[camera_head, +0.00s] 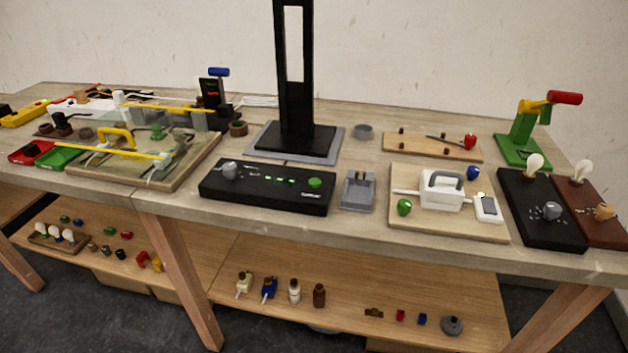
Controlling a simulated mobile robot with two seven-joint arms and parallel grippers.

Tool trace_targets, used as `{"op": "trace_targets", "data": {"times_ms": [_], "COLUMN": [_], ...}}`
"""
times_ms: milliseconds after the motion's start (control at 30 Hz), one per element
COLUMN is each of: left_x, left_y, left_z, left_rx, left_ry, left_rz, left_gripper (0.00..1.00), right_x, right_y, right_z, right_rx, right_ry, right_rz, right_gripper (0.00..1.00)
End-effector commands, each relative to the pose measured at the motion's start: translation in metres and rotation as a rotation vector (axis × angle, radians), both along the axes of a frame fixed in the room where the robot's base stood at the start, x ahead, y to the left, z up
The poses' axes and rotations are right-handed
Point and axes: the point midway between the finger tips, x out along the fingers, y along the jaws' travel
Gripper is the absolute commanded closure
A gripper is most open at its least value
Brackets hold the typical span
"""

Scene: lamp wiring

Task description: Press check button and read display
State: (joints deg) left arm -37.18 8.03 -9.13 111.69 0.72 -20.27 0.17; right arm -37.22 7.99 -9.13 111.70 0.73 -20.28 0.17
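A black control box (266,188) sits at the table's front edge, left of centre. It has a grey knob (230,171) at its left, a row of small lit green marks (280,180) in the middle, and a round green button (315,183) at its right end. The small label under the button is too small to read. Neither of my grippers is in view. Nothing touches the green button.
A wooden board with clear cover (150,160) is to the left. Black and brown lamp bases (540,215) are at the right. A lower shelf holds small parts.

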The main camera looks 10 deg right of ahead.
Motion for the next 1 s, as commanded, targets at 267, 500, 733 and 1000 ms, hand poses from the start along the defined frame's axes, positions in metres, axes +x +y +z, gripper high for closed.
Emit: {"op": "trace_targets", "data": {"times_ms": [267, 500, 733, 1000], "left_x": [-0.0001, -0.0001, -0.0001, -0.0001], "left_y": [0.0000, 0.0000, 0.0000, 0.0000], "left_z": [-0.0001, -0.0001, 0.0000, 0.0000], "left_rx": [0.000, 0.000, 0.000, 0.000], "left_ry": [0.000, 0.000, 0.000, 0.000], "left_rz": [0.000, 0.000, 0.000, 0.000], "left_gripper": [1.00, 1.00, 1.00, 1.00], "right_x": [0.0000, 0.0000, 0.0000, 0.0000], "right_y": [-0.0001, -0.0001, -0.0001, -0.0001], "right_z": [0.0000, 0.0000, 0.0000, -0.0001], "right_rx": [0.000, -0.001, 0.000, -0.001], "right_ry": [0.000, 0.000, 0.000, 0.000], "right_rz": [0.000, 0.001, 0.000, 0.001], "right_gripper": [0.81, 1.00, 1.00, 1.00]}}
